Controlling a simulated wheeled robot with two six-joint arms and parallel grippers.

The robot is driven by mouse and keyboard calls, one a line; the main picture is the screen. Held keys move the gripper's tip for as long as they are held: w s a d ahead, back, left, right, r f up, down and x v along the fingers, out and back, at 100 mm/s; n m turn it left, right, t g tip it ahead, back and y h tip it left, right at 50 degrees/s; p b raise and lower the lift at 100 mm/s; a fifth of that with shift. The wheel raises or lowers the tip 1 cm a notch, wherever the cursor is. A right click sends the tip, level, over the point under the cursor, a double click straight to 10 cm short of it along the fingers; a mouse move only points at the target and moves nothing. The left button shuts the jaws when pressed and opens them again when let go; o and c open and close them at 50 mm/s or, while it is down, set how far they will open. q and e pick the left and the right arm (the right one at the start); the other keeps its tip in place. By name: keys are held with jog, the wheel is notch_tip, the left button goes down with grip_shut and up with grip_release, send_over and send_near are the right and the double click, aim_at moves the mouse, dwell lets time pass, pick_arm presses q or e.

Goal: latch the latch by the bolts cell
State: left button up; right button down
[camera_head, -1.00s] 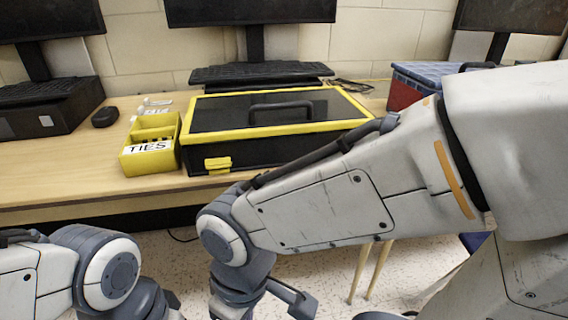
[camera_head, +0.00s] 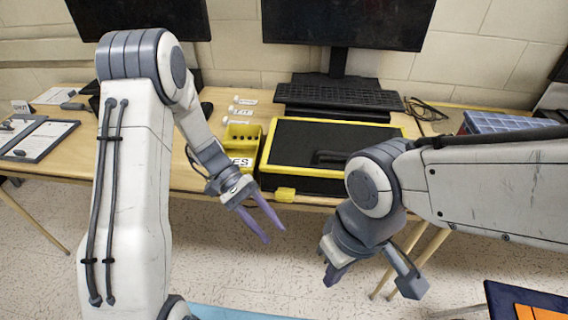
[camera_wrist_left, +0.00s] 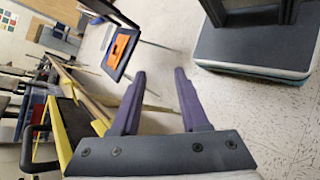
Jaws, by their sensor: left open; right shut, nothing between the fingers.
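A black case (camera_head: 300,146) with yellow edges stands on the desk; a yellow latch (camera_head: 285,195) is on its front near the left corner. I cannot tell whether the latch is fastened, nor see which cell lies by it. My left gripper (camera_head: 268,222) is open and empty, just in front of the desk edge, below and left of the latch. In the left wrist view its fingers (camera_wrist_left: 158,78) are spread over floor, with the yellow edge of the case (camera_wrist_left: 88,132) to the left. My right gripper (camera_head: 335,276) is shut, lower down in front of the desk.
A yellow bin (camera_head: 243,142) with a label ending in "ES" stands left of the case. A keyboard (camera_head: 340,95) and monitor are behind. A blue-topped box (camera_head: 500,122) is at the right. My right forearm covers the case's right front.

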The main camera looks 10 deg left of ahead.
aim_at(283, 199)
pick_arm(q)
jog(key=w+a+r+n+t+h+p, duration=0.2)
jog(key=w+a+n+t+h+p, duration=0.4)
jog(key=w+a+t+h, duration=0.15)
jog(key=shift+g+h, duration=0.35)
jog(key=d, duration=0.3)
jog(key=d+p, duration=0.1)
jog(key=d, duration=0.2)
jog(key=d+p, duration=0.1)
jog(key=d, duration=0.3)
jog(key=shift+s+f, duration=0.3)
jog(key=shift+s, duration=0.05)
pick_arm(e)
notch_tip(283, 199, up, 11)
pick_arm(q)
jog(key=c, duration=0.7)
grip_shut()
jog(key=shift+s+f, duration=0.15)
jog(key=shift+s, duration=0.05)
